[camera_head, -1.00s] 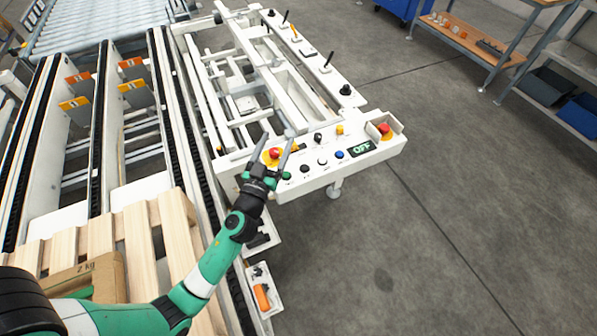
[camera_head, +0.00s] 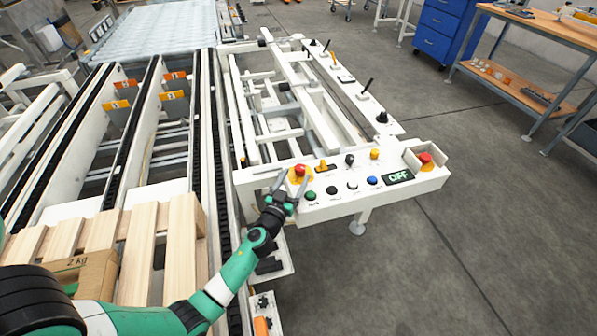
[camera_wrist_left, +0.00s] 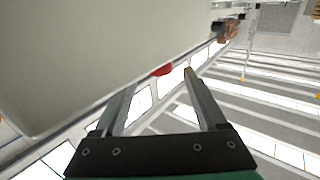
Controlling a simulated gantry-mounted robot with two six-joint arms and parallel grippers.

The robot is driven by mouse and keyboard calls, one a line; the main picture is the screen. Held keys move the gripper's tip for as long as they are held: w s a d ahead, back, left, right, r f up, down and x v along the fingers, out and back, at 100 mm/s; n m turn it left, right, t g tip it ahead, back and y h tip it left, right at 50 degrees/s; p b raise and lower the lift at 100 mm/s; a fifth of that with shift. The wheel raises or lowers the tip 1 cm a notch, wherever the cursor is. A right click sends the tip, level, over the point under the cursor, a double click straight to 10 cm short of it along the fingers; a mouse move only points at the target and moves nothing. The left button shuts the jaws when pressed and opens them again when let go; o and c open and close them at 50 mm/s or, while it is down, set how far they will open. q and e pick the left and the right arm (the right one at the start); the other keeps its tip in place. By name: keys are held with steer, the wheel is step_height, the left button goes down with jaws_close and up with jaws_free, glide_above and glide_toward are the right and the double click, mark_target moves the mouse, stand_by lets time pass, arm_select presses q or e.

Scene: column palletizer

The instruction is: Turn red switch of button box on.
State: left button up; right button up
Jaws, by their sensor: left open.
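The white button box (camera_head: 330,208) stands at the front end of the conveyor frame. A second red knob (camera_head: 425,158) sits between raised white guards at the right end. A display (camera_head: 398,176) reads OFF. My left gripper (camera_head: 288,186) is open at the box's left front, with its fingers around or just before the left red knob; contact cannot be told. In the left wrist view a red part (camera_wrist_left: 161,70) shows just beyond the open fingers, partly hidden behind a pale surface. My right gripper is out of view.
Green (camera_head: 310,195), blue (camera_head: 373,181) and yellow (camera_head: 375,154) buttons, plus black and white ones, crowd the box beside the gripper. Black levers stand along the right rail. A wooden pallet (camera_head: 138,245) with a cardboard box (camera_head: 82,275) lies at left. Open floor is at right.

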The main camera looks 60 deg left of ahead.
mark_target(298, 172)
arm_select(q)
steer(key=x, duration=0.3)
steer(key=shift+w+a, duration=0.1)
jaws_close()
